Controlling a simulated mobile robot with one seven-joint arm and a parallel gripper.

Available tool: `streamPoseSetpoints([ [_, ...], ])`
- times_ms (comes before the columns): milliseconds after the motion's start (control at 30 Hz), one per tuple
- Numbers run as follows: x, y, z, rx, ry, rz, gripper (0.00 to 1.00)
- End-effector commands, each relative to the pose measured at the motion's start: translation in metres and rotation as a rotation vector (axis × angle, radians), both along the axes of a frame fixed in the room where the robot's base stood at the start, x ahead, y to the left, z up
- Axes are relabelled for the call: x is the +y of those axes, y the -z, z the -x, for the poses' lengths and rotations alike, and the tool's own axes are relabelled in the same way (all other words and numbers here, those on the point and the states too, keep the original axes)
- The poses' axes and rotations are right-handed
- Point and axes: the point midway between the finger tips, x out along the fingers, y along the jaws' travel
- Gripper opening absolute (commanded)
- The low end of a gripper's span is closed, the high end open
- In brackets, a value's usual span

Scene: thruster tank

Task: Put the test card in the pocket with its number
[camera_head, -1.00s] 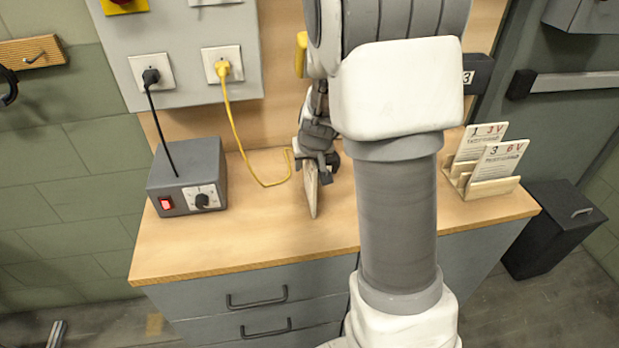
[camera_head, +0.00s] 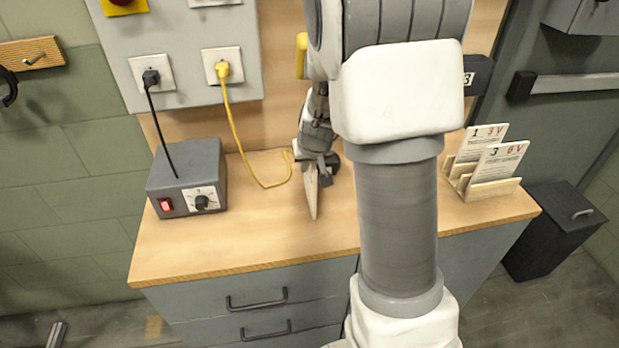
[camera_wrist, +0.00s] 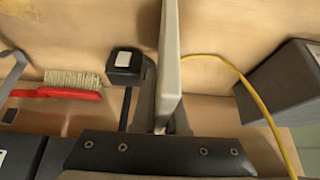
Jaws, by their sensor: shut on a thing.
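My gripper (camera_head: 320,165) is shut on the test card (camera_head: 312,192), a thin light plate that hangs tilted above the bench, its lower corner close to the top. In the wrist view the card (camera_wrist: 168,75) shows nearly edge-on between the fingers (camera_wrist: 160,110), so I cannot read its number. A wooden rack (camera_head: 493,188) stands at the right of the bench, to the right of my arm. It holds two upright cards, one marked 1 and 3 V (camera_head: 484,137), the other marked 3 (camera_head: 500,158). My arm hides the bench to the rack's left.
A grey box (camera_head: 187,170) with a red switch and dial stands at the left. A yellow cable (camera_head: 235,125) loops onto the bench beside my gripper. A red-handled brush (camera_wrist: 70,88) shows in the wrist view. The bench's front left is clear.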

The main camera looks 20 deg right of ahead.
Motion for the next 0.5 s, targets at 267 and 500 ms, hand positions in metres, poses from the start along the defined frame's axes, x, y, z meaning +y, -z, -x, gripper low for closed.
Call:
streamPoseSetpoints([
  [267,0.0,-0.002,0.0,0.0,0.001,0.0,0.0],
  [500,0.0,-0.024,-0.001,-0.003,-0.003,0.001,0.0],
])
